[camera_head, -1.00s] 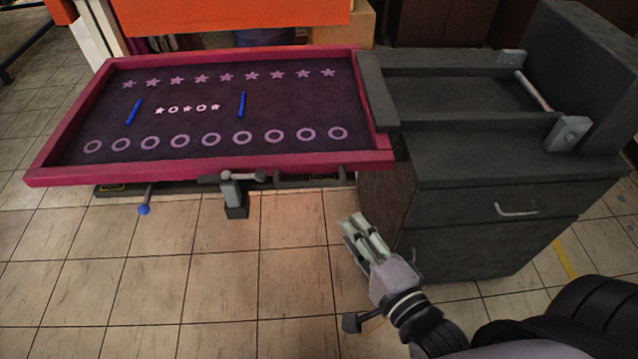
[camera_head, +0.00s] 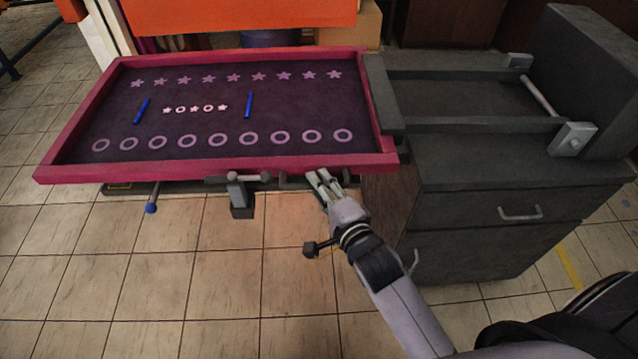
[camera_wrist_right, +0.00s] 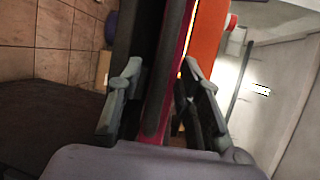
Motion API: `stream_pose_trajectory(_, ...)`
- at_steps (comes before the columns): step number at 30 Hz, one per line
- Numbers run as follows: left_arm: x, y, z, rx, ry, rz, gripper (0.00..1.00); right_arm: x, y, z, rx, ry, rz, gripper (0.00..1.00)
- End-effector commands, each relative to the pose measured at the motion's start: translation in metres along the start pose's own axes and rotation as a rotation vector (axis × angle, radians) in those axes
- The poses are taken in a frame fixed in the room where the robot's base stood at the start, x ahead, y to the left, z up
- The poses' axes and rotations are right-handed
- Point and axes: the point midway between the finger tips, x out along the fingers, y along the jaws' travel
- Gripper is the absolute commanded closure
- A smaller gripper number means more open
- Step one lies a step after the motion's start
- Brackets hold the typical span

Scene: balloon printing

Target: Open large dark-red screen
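The large dark-red screen (camera_head: 215,165) lies flat, a dark-red frame around a dark purple mesh with rows of stars and rings. A dark handle bar (camera_head: 300,181) runs below its front edge, near the right corner. My right gripper (camera_head: 322,182) is at this front edge, by the right end of the bar. In the right wrist view my right gripper (camera_wrist_right: 165,88) is open, with a dark bar and the dark-red frame (camera_wrist_right: 180,60) showing between its fingers. I cannot tell whether the fingers touch them. My left gripper is not in view.
A dark cabinet (camera_head: 490,240) with drawers stands to the right, carrying a grey frame (camera_head: 470,125) and a block. A grey clamp (camera_head: 240,192) and a blue-tipped lever (camera_head: 152,207) hang below the screen's front. The tiled floor in front is clear.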

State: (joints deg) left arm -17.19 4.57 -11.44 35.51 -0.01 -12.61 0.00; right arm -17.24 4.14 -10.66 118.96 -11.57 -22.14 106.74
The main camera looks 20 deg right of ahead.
Motion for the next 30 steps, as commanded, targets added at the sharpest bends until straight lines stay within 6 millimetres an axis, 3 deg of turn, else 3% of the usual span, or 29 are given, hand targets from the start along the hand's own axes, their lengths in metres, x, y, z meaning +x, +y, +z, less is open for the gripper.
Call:
stream_pose_trajectory(13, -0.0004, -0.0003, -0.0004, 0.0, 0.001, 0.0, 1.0, 0.0106, 0.0001, -0.0002, -0.001, 0.0, 0.0, 0.67)
stream_pose_trajectory(27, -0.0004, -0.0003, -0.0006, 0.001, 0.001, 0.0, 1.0, 0.0103, 0.0001, -0.0002, -0.001, 0.0, 0.0, 0.98)
stream_pose_trajectory(30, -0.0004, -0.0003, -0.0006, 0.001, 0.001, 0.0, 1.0, 0.0103, 0.0002, -0.0002, -0.002, 0.0, 0.001, 1.0)
